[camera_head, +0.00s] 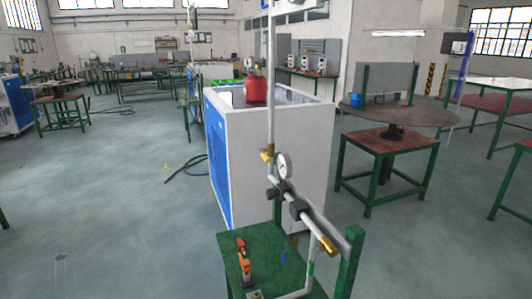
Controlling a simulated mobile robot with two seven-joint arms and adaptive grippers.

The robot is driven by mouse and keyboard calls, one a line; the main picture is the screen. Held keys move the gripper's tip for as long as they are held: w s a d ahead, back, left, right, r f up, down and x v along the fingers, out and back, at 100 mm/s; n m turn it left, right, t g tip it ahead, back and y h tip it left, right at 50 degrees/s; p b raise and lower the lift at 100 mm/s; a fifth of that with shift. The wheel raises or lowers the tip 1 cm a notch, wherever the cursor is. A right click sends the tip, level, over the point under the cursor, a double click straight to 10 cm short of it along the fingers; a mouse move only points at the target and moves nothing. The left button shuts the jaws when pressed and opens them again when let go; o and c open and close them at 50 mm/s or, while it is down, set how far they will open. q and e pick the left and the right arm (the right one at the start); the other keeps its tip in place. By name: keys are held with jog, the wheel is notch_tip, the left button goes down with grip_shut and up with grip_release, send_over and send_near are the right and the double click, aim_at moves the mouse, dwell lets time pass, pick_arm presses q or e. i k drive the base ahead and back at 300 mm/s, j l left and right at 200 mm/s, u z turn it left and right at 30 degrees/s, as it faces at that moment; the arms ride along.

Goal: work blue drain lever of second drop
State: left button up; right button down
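A grey pipe assembly with a round white-faced gauge (284,166) stands at the centre right, above a green metal stand (230,250). A vertical pipe (271,90) rises from it, and a sloping pipe (325,230) runs down to the right. A small blue piece (283,257), possibly the blue drain lever, shows low beside the pipework over the green stand. It is too small to tell its position or which drop it belongs to. Yellow fittings show on the pipework, one near the gauge and one lower right (327,245). Neither of my grippers is in view.
An orange-and-red object (245,265) stands on the green stand. Behind it is a white-and-blue cabinet (300,150) with a red canister (256,87) on top. A round table (425,117) and a brown-topped table (385,143) are at right. Floor at left is mostly clear, with dark cable (185,170).

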aim_at(284, 258)
jog(key=i+j+z, duration=0.15)
jog(key=z, duration=0.25)
jog(key=i+j+z, duration=0.1)
jog(key=z, duration=0.3)
jog(key=j+z, duration=0.4)
jog(key=i+j+z, duration=0.2)
jog(key=j, duration=0.3)
jog(key=j+z, duration=0.2)
jog(key=j, duration=0.25)
jog(key=j+z, duration=0.1)
jog(key=j, duration=1)
jog(key=i+j, duration=0.15)
jog(key=i+j+z, duration=0.05)
jog(key=j, duration=0.05)
